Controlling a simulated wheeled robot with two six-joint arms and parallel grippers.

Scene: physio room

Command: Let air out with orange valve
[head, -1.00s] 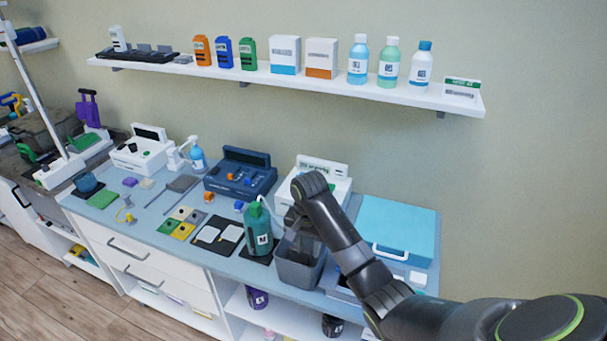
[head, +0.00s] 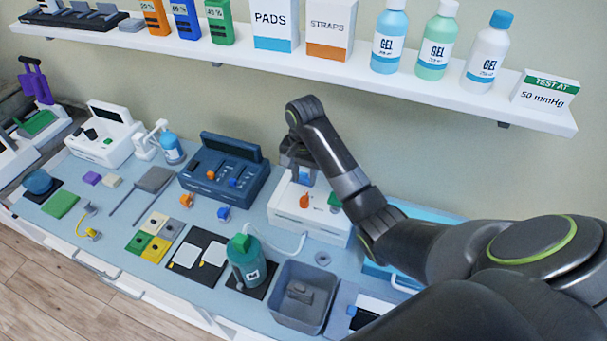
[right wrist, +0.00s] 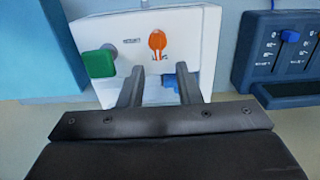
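The orange valve (head: 304,201) stands on the front of a white box-shaped device (head: 287,213). In the right wrist view the orange valve (right wrist: 157,41) lies just beyond the fingertips, upright, with a green knob (right wrist: 98,63) to its left. My right gripper (head: 302,178) hangs over the device, close behind the valve in the head view. In the right wrist view its two fingers (right wrist: 158,82) are apart, with a blue part of the device visible between them. It holds nothing, and I cannot tell whether it touches the device. My left gripper is not visible.
A dark blue device (head: 225,180) with sliders stands to the left. A green bottle (head: 247,262) with a tube and a grey bin (head: 303,297) stand in front. A shelf (head: 400,86) with bottles and boxes runs above the arm.

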